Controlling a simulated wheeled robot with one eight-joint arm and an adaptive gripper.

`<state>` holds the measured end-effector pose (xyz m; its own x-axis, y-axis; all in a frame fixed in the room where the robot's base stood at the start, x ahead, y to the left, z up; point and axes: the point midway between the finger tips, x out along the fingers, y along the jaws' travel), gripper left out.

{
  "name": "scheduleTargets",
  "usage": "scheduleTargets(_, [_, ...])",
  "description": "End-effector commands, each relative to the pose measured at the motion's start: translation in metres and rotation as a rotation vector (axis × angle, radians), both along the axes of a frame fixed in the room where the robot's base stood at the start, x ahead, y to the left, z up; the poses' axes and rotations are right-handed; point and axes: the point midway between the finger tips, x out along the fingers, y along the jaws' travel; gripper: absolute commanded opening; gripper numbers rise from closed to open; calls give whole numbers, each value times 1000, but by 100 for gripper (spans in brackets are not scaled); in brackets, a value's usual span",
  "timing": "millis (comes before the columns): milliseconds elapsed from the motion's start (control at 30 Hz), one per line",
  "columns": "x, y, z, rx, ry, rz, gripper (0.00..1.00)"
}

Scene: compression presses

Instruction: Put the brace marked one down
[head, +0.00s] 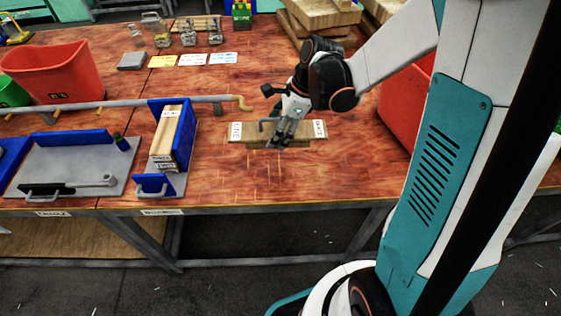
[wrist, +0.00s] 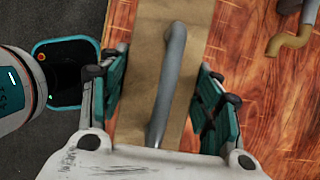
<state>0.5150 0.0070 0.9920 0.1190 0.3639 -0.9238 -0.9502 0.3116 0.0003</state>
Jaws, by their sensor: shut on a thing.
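A wooden brace (head: 256,134) with a white label at each end and a grey bar handle is at the middle of the table, near its front edge. The label writing is too small to read surely. My gripper (head: 283,137) is over the brace's middle and shut on it. In the wrist view, the fingers (wrist: 160,95) stand on either side of the brace (wrist: 150,50), with its grey handle (wrist: 170,75) between them. The brace looks level and low over the table; I cannot tell if its underside touches.
A blue press (head: 180,150) holding labelled wooden pieces stands to the left, with a grey pipe (head: 150,104) ending in a brass hook behind it. Red bins (head: 60,75) (head: 398,108) stand left and right. Cards and small weights lie behind. Table between press and brace is clear.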

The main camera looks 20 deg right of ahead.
Motion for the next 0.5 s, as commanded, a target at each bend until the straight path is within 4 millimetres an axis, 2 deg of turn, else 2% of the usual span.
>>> scheduleTargets(33, [0,0,-18,0,0,1,10])
scheduleTargets(300, [0,0,-81,0,0,2,10])
scheduleTargets(500, [0,0,-106,0,0,2,10])
